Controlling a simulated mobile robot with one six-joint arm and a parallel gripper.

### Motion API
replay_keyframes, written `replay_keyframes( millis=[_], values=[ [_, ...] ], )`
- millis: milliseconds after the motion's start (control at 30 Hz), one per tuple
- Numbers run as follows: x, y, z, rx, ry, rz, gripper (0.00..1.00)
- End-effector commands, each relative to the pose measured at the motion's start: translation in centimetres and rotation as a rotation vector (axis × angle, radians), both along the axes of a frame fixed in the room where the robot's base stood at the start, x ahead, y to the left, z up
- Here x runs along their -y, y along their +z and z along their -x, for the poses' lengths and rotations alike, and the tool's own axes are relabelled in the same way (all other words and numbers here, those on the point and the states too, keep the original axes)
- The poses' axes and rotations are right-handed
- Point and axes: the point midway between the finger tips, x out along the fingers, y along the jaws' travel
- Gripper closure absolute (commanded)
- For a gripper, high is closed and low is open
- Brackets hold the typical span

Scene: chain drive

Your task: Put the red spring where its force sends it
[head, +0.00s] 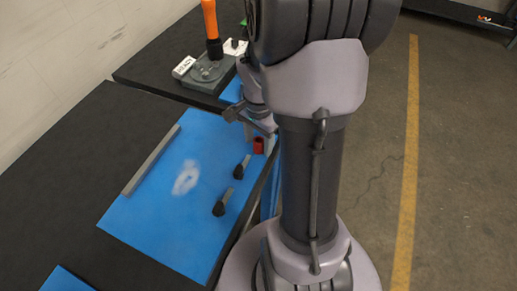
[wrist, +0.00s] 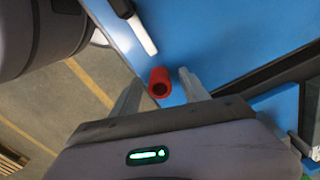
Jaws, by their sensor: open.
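The red spring (wrist: 160,80) is a short red cylinder with a dark hollow end. In the wrist view it lies just ahead of and between the fingertips of my gripper (wrist: 158,82), which is open. In the head view the red spring (head: 259,145) is on the blue mat (head: 150,210), near its right edge, with my gripper (head: 255,125) right above it. I cannot tell whether a finger touches the spring.
Two dark-headed pieces with grey shafts (head: 220,207) (head: 241,168) lie on the mat near the spring. A long grey bar (head: 152,160) lies along the mat's left side. The middle of the mat is clear apart from a white smudge. A dark table edge borders it.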

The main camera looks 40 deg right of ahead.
Motion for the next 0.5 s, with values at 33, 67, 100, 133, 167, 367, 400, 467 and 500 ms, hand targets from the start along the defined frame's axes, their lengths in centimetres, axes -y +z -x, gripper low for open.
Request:
replay_keyframes(
  millis=[33,67,100,133,167,367,400,467,500],
  values=[
    [0.01,0.03,-0.02,0.001,0.000,0.000,0.47],
    [0.01,0.13,-0.03,0.001,0.000,0.001,0.47],
    [0.01,0.18,-0.03,0.001,0.000,0.001,0.47],
    [0.01,0.20,-0.03,0.001,0.000,0.001,0.47],
    [0.01,0.21,-0.03,0.001,0.001,0.001,0.51],
    [0.01,0.22,-0.03,0.001,0.001,0.001,0.90],
    [0.01,0.22,-0.03,0.001,0.001,0.001,0.98],
    [0.01,0.22,-0.03,0.001,0.001,0.001,1.00],
    [0.01,0.22,-0.03,0.001,0.001,0.001,1.00]
  ],
)
